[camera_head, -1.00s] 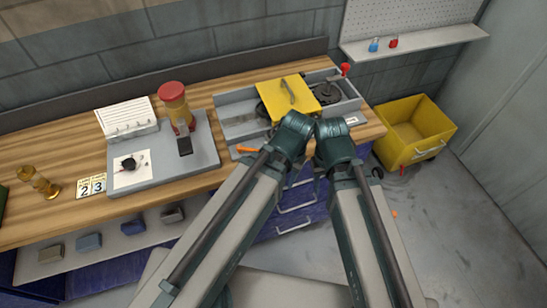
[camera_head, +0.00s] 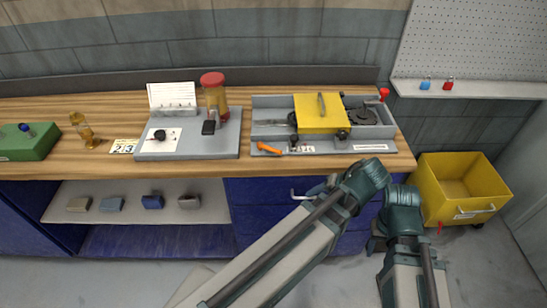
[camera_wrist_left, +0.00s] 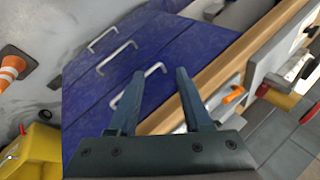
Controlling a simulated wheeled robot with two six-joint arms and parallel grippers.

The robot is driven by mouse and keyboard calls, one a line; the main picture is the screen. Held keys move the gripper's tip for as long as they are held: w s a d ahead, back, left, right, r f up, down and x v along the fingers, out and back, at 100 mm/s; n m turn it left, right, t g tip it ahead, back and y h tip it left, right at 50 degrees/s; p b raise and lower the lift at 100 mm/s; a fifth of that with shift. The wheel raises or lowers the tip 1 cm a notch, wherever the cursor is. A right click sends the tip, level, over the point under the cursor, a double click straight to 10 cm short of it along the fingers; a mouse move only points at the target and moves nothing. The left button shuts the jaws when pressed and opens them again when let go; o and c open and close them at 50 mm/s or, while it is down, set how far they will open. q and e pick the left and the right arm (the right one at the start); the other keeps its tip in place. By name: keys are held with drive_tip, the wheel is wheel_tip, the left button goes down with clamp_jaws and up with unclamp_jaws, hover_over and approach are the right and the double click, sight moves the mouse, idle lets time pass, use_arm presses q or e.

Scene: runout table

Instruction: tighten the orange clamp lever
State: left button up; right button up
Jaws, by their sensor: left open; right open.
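The orange clamp lever (camera_head: 268,149) lies at the front left of the grey fixture (camera_head: 272,103) on the bench. It points along the bench's front edge. In the left wrist view the lever (camera_wrist_left: 233,95) shows right of my left gripper (camera_wrist_left: 160,74), which is open and empty, its fingers apart from the lever. In the head view my left arm's elbow stands before the drawers and hides most of its hand. My right gripper (camera_head: 376,243) is low in front of the drawers, partly hidden by my arm; it is open and well away from the lever.
A yellow cover (camera_head: 321,113) with a handle sits on the fixture. A grey plate (camera_head: 190,150) with a red-capped bottle (camera_head: 214,94) stands to its left. A yellow bin (camera_head: 462,185) is at right. Drawer handles (camera_wrist_left: 117,58) stick out below the bench.

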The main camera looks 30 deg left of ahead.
sight(263, 144)
use_arm(q)
drive_tip(key=w+a+n+y+b, duration=0.3)
drive_tip(key=n+b, duration=0.1)
drive_tip(key=b, duration=0.2)
drive_tip(key=w+a+f+n+t+y+b, duration=0.1)
drive_tip(key=w+a+n+y+b, duration=0.1)
drive_tip(key=a+n+y+b, duration=0.1)
drive_tip(key=w+a+n+y+b, duration=0.3)
drive_tip(key=a+n+y+b, duration=0.1)
drive_tip(key=b, duration=0.4)
drive_tip(key=shift+w+f+n+y+b, duration=0.2)
drive_tip(key=shift+w+n+y+b, duration=0.1)
drive_tip(key=shift+w+n+b, duration=0.1)
drive_tip(key=shift+w+r+n+t+y, duration=0.1)
drive_tip(key=shift+r+n+t+y, duration=0.2)
drive_tip(key=shift+r+n+y, duration=0.1)
drive_tip(key=shift+a+r, duration=0.1)
drive_tip(key=shift+a, duration=0.05)
drive_tip(key=a, duration=0.4)
drive_tip(key=w+a, duration=0.1)
drive_tip(key=a, duration=0.8)
drive_tip(key=shift+w+a, duration=0.25)
drive_tip(key=shift+w, duration=0.15)
clamp_jaws()
drive_tip(key=shift+w, duration=0.1)
